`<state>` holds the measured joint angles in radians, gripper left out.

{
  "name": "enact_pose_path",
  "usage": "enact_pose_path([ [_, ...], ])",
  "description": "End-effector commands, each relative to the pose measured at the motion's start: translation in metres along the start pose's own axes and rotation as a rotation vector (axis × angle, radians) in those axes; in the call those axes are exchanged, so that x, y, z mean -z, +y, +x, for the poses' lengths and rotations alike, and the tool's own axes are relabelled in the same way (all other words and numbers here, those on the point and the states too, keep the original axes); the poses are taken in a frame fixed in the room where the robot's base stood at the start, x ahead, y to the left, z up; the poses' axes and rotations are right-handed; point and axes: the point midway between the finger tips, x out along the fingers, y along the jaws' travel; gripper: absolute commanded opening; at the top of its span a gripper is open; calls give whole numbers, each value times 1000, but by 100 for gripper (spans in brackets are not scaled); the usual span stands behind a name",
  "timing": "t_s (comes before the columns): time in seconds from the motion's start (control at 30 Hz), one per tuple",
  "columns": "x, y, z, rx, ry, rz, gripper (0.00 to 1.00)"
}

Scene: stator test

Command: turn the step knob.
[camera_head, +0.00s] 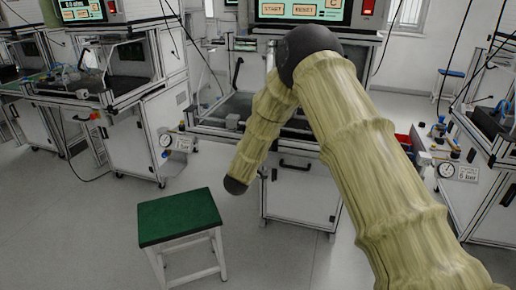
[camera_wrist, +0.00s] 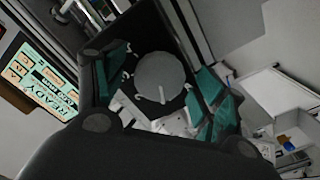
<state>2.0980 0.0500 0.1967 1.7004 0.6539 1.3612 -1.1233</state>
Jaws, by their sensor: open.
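In the wrist view, a round grey step knob (camera_wrist: 160,74) with a short pale pointer line sits on a dark face with white marks around it. My gripper (camera_wrist: 161,84) is open, its teal finger pads on the left and right of the knob. The knob shows between the pads with gaps on both sides; I cannot tell how far in depth the fingertips are from it. In the head view my sleeved arm crosses the picture; neither the gripper nor the knob can be made out there.
A lit screen (camera_wrist: 42,75) reading READY stands left of the gripper in the wrist view. In the head view, a green-topped stool (camera_head: 180,215) stands on open floor before the central bench (camera_head: 297,190). Other benches stand at left (camera_head: 150,120) and right (camera_head: 490,215).

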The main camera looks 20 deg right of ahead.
Motion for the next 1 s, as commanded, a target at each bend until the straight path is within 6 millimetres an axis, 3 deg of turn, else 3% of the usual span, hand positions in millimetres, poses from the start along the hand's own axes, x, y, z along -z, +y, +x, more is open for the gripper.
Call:
enact_pose_path([
  [0.27, 1, 0, -7, 2, 1, -1, 71],
  [0.8, 0, 0, -96, 2, 1, -2, 71],
  [1.0, 0, 0, -115, 0, 1, 0, 71],
])
